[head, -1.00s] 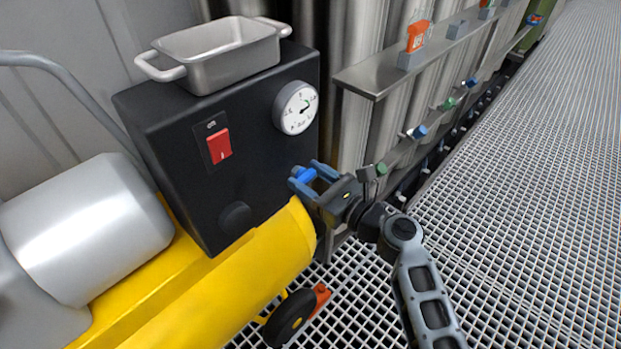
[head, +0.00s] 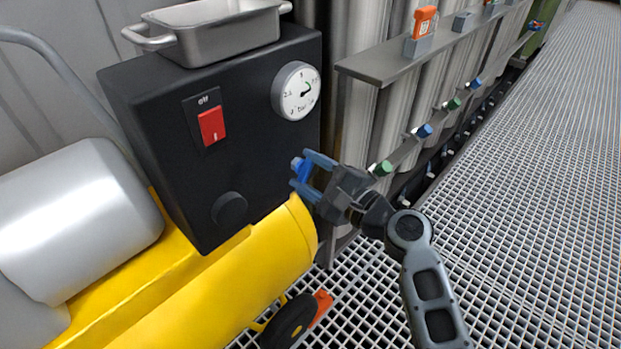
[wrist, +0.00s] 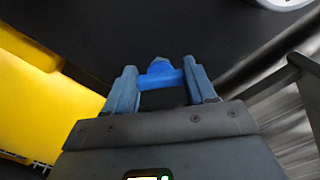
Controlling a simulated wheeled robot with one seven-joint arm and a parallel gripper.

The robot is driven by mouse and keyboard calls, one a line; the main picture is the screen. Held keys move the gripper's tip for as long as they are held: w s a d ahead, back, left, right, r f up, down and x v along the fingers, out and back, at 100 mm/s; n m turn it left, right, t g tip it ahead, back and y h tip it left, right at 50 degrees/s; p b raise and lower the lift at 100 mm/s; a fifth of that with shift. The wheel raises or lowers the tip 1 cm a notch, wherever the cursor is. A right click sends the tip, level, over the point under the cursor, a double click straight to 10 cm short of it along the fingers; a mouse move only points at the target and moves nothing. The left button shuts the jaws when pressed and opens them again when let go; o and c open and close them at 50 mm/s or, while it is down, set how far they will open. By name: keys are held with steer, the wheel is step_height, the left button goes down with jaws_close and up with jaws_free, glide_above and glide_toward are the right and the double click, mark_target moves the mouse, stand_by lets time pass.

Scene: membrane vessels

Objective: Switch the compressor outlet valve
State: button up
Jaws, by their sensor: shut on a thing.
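The compressor has a black control box (head: 165,130) above a yellow tank (head: 250,270). A blue outlet valve handle (head: 302,170) sticks out at the right side of the box's front, below the gauge. My gripper (head: 306,174) is at this handle, with one finger on each side of it. In the wrist view the blue handle (wrist: 163,75) spans the space between my two fingertips (wrist: 160,84), and they are shut on it. The valve body behind the handle is mostly hidden.
The box carries a red switch (head: 212,125), a round gauge (head: 297,91), a black knob (head: 230,209) and a metal tray (head: 215,35) on top. A steel shelf (head: 385,68) and a row of small coloured valves stand at the right. The grated floor (head: 520,200) is clear.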

steer(key=n+b, duration=0.3)
steer(key=n, duration=0.2)
steer(key=shift+f, duration=0.2)
steer(key=shift+n, duration=0.3)
steer(key=o, duration=1)
steer(key=shift+o, duration=0.2)
steer(key=shift+s+d, duration=0.1)
steer(key=p+v, duration=0.1)
steer(key=v, duration=0.6)
steer(key=shift+s+d, duration=0.2)
